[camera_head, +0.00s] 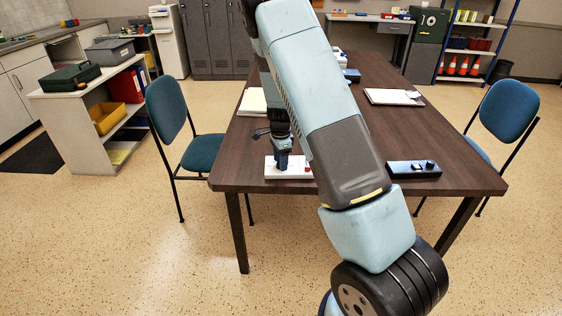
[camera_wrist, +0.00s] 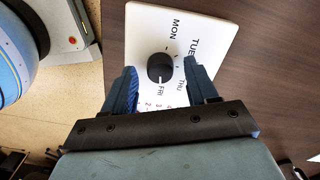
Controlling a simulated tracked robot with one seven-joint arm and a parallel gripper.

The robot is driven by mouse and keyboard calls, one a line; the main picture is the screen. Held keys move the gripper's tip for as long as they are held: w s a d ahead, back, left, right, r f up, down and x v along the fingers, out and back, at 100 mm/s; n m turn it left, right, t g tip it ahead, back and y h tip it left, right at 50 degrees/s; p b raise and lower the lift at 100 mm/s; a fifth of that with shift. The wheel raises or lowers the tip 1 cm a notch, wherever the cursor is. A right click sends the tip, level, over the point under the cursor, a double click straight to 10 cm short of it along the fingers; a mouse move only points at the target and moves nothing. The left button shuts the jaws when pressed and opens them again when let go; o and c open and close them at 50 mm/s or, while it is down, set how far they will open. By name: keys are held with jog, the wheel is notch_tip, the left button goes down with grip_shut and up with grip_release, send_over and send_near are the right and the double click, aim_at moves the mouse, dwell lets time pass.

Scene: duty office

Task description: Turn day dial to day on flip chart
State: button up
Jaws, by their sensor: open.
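The day dial is a round black knob (camera_wrist: 160,66) on a white panel (camera_wrist: 205,22) printed with day names; MON, TUE, THU and FRI are readable. A white mark on the knob's lower side points roughly toward FRI. In the head view the panel (camera_head: 272,172) lies flat at the table's near edge, partly hidden by my arm. My gripper (camera_head: 282,160) points down over it. In the wrist view my gripper's (camera_wrist: 161,72) blue fingers stand open on either side of the knob; contact cannot be told. No flip chart is in view.
The dark table (camera_head: 335,184) also holds a black control box (camera_head: 414,170) to the right and papers (camera_head: 394,97) farther back. Blue chairs stand left (camera_head: 168,107) and right (camera_head: 508,109).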

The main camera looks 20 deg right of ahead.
notch_tip(320, 180, up, 13)
dwell(0.4)
jog(key=shift+r, duration=0.15)
jog(key=s+r+n+t+y, duration=0.2)
jog(key=s+r+n, duration=0.6)
jog(key=s+r, duration=1)
jog(key=s+r+n+t+h, duration=0.1)
jog(key=s+n, duration=0.3)
jog(key=s, duration=0.5)
jog(key=s+r+n+t+h, duration=0.1)
jog(key=s+r+n, duration=0.3)
jog(key=s, duration=0.6)
jog(key=shift+r+n+t, duration=0.35)
jog(key=shift+n+t, duration=0.15)
jog(key=shift+t, duration=0.3)
